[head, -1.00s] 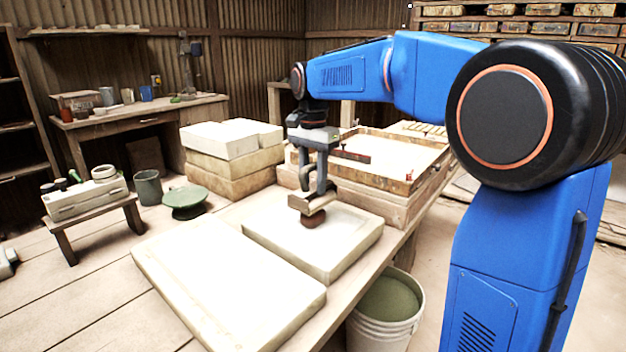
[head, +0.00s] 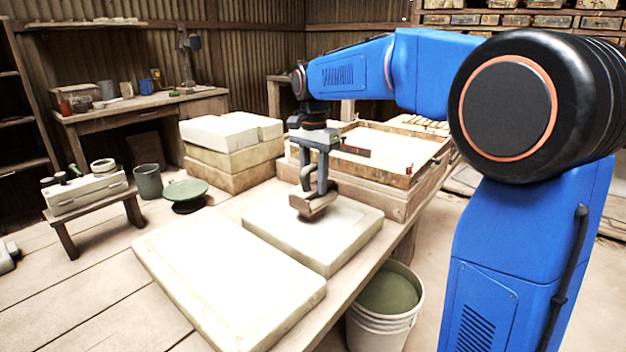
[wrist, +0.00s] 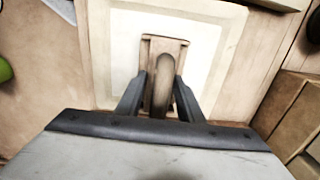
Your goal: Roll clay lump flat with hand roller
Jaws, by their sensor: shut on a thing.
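My gripper (head: 317,184) is shut on the handle of the hand roller (head: 312,207), a wooden block-like tool, over the rear pale slab (head: 345,245). In the wrist view my gripper (wrist: 160,108) has its two dark fingers on either side of the roller's curved handle (wrist: 163,80). The roller's wooden body (wrist: 165,43) shows beyond the handle, above the slab's pale top. The clay lump does not show in either current view. Whether the roller touches the slab or rests on clay cannot be told.
A second pale slab (head: 230,275) lies in front on the table. Stacked blocks (head: 235,165) and a wooden-framed tray (head: 435,165) stand behind. A bucket (head: 388,310) stands below the table's right edge. A low stool (head: 100,207) stands on the left.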

